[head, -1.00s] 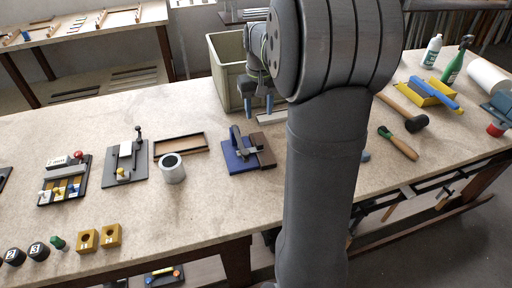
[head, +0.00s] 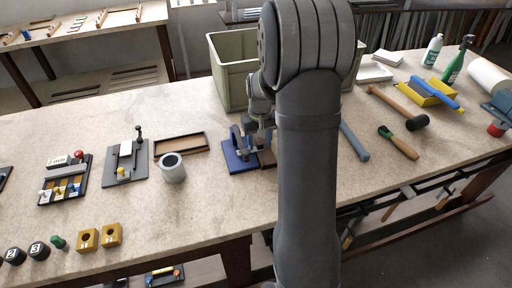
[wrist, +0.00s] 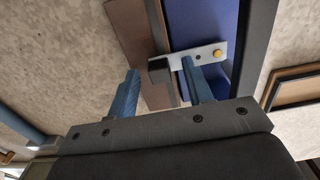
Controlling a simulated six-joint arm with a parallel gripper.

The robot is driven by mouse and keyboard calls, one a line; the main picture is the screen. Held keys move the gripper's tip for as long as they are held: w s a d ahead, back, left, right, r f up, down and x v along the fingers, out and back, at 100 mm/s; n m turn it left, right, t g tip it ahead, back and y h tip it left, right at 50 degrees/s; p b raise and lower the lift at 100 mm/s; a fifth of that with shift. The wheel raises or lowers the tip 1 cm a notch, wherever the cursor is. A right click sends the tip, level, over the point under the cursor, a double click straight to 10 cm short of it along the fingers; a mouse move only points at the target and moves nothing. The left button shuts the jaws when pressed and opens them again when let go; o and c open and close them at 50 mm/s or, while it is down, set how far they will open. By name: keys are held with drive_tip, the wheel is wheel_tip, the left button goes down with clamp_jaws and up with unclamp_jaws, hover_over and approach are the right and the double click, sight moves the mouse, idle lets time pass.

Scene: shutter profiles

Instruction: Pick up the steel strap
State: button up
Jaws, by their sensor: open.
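I cannot tell whether a finger touches the strap. In the head view the blue fixture (head: 236,162) stands on the bench, and my gripper (head: 257,143) is over it, partly hidden by my arm.
A brown block (wrist: 130,35) adjoins the fixture. A grey cup (head: 172,168) and a shallow brown tray (head: 180,143) stand to its left. A beige bin (head: 228,80) is behind. A blue-grey handle (head: 355,142) lies to the right.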

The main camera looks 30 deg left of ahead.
clamp_jaws()
idle(0.3)
